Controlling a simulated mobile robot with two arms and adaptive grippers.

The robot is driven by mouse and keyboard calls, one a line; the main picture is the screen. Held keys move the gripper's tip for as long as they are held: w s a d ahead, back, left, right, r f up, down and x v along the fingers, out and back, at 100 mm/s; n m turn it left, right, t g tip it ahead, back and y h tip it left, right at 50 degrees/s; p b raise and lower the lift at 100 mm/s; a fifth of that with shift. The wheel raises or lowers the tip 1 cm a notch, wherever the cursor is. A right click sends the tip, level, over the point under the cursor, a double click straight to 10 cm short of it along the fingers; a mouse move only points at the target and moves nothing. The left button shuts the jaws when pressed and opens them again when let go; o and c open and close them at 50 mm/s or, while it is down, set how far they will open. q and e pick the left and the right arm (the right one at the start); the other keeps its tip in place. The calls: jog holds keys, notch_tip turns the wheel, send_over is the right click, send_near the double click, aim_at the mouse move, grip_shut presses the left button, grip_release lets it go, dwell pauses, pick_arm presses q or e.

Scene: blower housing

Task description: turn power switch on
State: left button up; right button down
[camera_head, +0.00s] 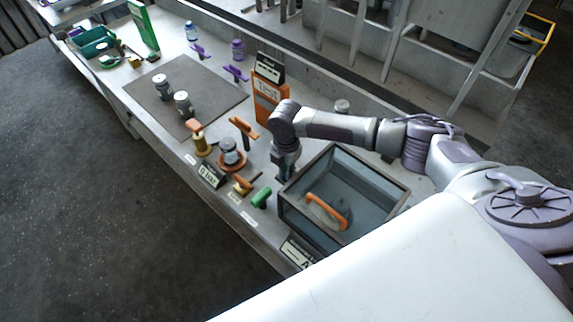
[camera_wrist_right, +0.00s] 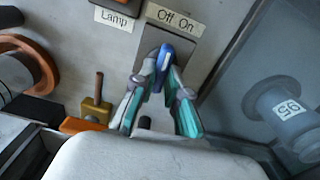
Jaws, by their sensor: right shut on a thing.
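The power switch shows in the right wrist view as a blue-tipped lever (camera_wrist_right: 165,56) on a grey plate, just below a white "Off On" label (camera_wrist_right: 175,18). My right gripper (camera_wrist_right: 161,78) has its teal-lined fingers closed around the lever, one on each side. I cannot tell for sure which way the lever is set. In the head view my right gripper (camera_head: 287,168) points down at the bench beside the left corner of the glass box, and it hides the switch. My left gripper is not in view.
The glass box (camera_head: 318,237) with an orange handle (camera_head: 327,211) stands right beside my right gripper. A green handle (camera_head: 261,197), an orange-handled tool (camera_head: 243,128) and an orange sign (camera_head: 266,98) are close by.

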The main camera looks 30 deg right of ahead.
jog(key=m+p, duration=0.2)
jog(key=m, duration=0.2)
jog(key=shift+w+r+p, duration=0.1)
jog(key=shift+r+p, duration=0.05)
jog(key=shift+p, duration=0.25)
jog(key=shift+m+p, duration=0.6)
jog(key=shift+m, duration=0.7)
jog(key=shift+w, duration=0.1)
jog(key=c, duration=1.2)
grip_release()
notch_tip(320, 180, up, 12)
jog(key=shift+f, duration=0.1)
jog(key=shift+a, duration=0.1)
